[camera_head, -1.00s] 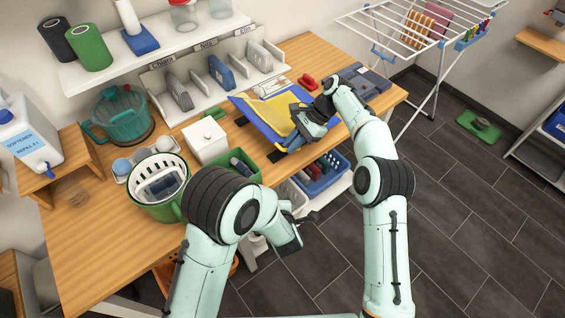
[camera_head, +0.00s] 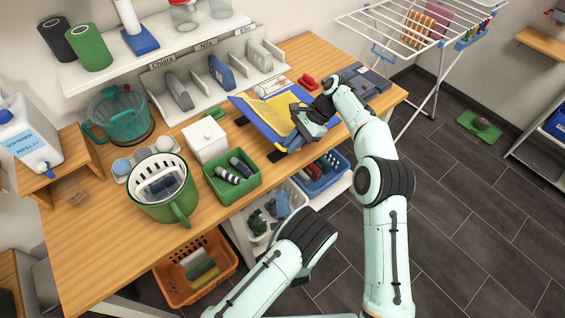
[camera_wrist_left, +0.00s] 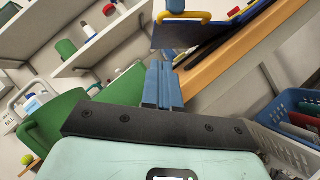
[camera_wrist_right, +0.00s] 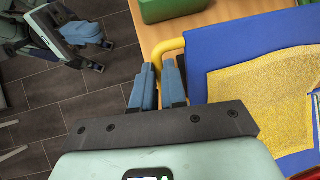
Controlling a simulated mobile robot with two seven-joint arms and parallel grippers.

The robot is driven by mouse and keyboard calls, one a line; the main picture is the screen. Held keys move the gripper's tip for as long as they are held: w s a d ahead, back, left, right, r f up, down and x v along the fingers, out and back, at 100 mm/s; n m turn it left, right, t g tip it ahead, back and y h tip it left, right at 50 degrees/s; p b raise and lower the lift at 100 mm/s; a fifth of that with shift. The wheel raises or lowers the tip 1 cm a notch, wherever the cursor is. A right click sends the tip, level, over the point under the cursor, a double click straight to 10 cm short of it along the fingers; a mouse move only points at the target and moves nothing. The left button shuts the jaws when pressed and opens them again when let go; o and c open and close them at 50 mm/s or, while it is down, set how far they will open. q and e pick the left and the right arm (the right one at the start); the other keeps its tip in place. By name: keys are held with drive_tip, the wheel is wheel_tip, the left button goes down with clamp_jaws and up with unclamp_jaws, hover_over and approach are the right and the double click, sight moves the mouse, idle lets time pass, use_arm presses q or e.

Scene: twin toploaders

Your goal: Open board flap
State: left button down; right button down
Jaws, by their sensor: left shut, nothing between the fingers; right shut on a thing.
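The blue board (camera_head: 245,108) with a yellow sheet (camera_head: 272,105) on it lies at the table's front edge in the head view. In the right wrist view its blue surface (camera_wrist_right: 235,48) fills the right side, with a yellow handle (camera_wrist_right: 168,46) at its near corner. My right gripper (camera_wrist_right: 160,68) is shut on this handle; the fingers partly hide it. My left gripper (camera_wrist_left: 164,66) is shut and empty, held off the table's front. The board's edge and yellow handle (camera_wrist_left: 186,16) show beyond its fingertips. In the head view my left forearm hides most of my left gripper.
A green bin (camera_head: 235,192), a white box (camera_head: 206,141) and a green basket (camera_head: 160,207) stand left of the board. Below the table are a white basket (camera_head: 262,236), a blue basket (camera_head: 335,178) and an orange crate (camera_head: 172,292).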

use_arm(q)
approach(279, 148)
wheel_tip(279, 148, down, 2)
drive_tip(key=w+a, duration=0.3)
drive_tip(key=w+d+r, duration=0.2)
drive_tip(key=r, duration=0.1)
drive_tip(key=shift+w+d, duration=0.15)
drive_tip(key=shift+w, duration=0.15)
